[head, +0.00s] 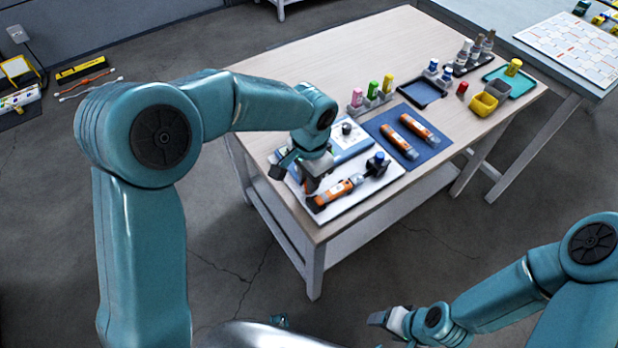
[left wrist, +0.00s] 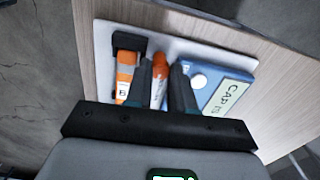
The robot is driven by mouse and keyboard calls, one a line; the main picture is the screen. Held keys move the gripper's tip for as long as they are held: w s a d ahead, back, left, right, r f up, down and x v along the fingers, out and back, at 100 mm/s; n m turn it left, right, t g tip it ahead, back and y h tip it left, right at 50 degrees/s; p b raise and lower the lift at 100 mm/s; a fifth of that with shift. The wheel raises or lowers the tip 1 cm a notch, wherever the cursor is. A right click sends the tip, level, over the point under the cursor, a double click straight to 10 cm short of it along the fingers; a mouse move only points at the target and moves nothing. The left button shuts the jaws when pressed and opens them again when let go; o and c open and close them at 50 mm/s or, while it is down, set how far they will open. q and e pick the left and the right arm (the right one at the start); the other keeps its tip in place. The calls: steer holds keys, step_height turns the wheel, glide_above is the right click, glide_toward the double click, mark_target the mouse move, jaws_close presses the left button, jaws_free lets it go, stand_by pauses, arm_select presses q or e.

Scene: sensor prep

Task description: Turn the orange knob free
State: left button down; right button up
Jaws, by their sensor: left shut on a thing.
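My left gripper (head: 313,183) is low over the white tray (head: 374,188) at the table's near corner. In the left wrist view its two fingers (left wrist: 160,92) are shut on the orange knob (left wrist: 161,70), an orange-topped piece with a pale lower part. The fingers hide part of it, and I cannot tell whether it is still attached. An orange and white sensor (head: 340,191) lies on the tray beside the gripper; it also shows left of the fingers in the left wrist view (left wrist: 124,74). My right gripper (head: 379,318) is low, away from the table, its jaws unclear.
A blue labelled box (left wrist: 226,92) with a white round cap (left wrist: 198,80) lies by the fingers. A black holder with a blue top (head: 377,162) stands on the tray. A blue mat (head: 404,153) holds two orange sensors. Bottles and yellow bins (head: 484,104) stand farther back.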

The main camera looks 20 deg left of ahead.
arm_select(q)
steer(key=shift+n, duration=0.7)
steer(key=c, duration=1)
jaws_free()
steer(key=r+p, duration=0.1)
steer(key=r, duration=0.7)
steer(key=r+p, duration=0.1)
steer(key=r, duration=0.7)
steer(key=shift+s+d+r, duration=0.15)
steer(key=shift+d+r, duration=0.05)
steer(key=shift+s, duration=0.1)
